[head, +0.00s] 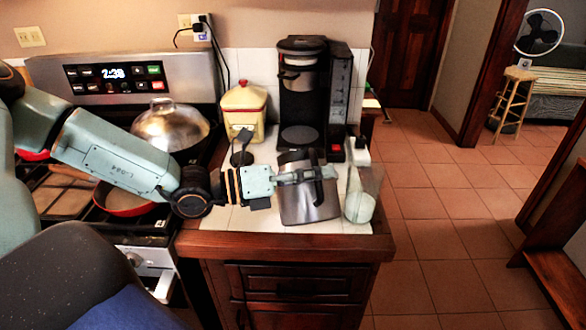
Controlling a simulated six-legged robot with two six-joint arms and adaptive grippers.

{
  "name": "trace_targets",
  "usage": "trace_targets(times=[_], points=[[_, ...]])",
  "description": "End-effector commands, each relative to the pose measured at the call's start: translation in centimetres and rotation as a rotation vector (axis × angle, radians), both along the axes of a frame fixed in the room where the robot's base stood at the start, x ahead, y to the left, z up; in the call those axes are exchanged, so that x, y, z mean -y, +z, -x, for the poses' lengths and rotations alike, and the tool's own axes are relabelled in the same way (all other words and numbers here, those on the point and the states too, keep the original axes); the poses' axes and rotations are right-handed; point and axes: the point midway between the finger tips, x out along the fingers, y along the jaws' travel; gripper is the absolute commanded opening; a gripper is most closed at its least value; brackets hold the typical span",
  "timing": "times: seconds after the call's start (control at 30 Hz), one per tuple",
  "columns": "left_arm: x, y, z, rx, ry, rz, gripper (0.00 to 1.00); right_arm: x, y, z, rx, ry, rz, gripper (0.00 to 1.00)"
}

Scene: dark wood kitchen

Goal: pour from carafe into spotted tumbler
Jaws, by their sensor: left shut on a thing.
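A steel carafe (298,206) with a black handle stands near the front right of the white-tiled counter, looking upright. My left gripper (316,175) reaches across from the left and is shut on the carafe at its dark handle. The gripper and wrist hide part of the carafe's upper body. Just right of the carafe is a clear tumbler (360,206) with a pale lower part, close to the counter's right edge. It is too small to tell whether it has spots. My right gripper is not in view.
A black coffee maker (304,95) stands behind the carafe, with a yellow canister (244,110) to its left. The stove (130,75) at left holds a lidded steel pan (170,128) and a red pan (122,200). Tiled floor (445,240) lies open at right.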

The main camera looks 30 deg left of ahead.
Motion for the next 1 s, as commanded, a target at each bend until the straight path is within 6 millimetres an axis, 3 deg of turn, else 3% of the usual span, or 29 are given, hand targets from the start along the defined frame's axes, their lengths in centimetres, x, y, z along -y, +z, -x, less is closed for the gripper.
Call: trace_targets(times=[1.0], points=[[4.0, -8.3, 3.8, 0.333, 0.0, -0.343, 0.0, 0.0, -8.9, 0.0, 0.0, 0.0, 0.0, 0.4]])
